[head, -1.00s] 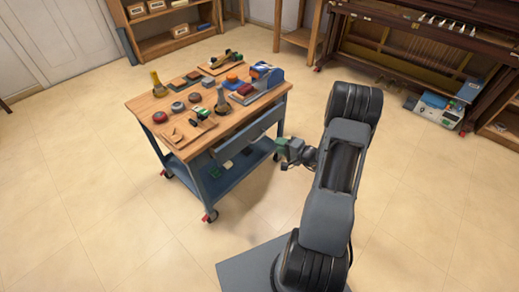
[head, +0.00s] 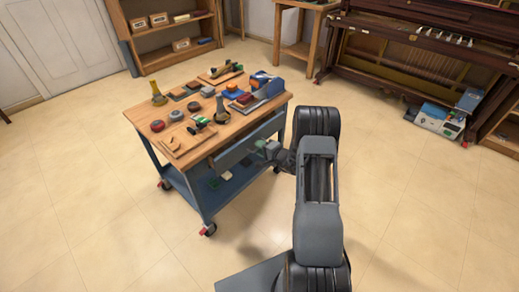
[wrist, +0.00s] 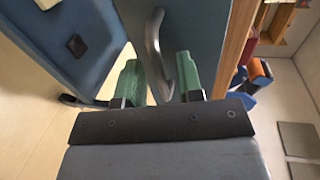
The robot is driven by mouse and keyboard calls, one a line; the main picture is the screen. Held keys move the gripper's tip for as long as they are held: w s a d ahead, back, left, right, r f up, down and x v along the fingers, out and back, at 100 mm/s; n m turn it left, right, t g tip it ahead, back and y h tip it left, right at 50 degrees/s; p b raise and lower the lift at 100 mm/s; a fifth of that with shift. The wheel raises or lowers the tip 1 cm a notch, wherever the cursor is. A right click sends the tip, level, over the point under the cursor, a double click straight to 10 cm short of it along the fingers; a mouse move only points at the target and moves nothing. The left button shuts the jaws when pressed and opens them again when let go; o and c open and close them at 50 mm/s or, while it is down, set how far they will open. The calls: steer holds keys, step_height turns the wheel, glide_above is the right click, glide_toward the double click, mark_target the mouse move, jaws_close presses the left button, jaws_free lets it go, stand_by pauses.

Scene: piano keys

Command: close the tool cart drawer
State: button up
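The tool cart (head: 150,125) has a wooden top and a blue-grey frame. Its drawer (head: 240,152) is under the top on the side facing my arm; how far it stands out is hard to tell in the head view. In the wrist view the blue-grey drawer front (wrist: 195,35) fills the upper middle, with a curved metal handle (wrist: 153,45) on it. My gripper (head: 265,148) is at the drawer front. In the wrist view its green fingers (wrist: 160,80) are apart, with the lower end of the handle appearing between them. Contact cannot be told.
Tools and several small parts lie on the cart top, including a blue device (head: 265,84). The cart's lower shelf (head: 225,185) holds small items. A piano (head: 420,50) stands at the back right. The floor (head: 90,210) left of the cart is clear.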

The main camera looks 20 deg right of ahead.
steer(key=shift+w+a+f, duration=0.1)
steer(key=shift+w+a, duration=0.1)
steer(key=shift+w, duration=0.2)
steer(key=shift+c, duration=0.5)
jaws_close()
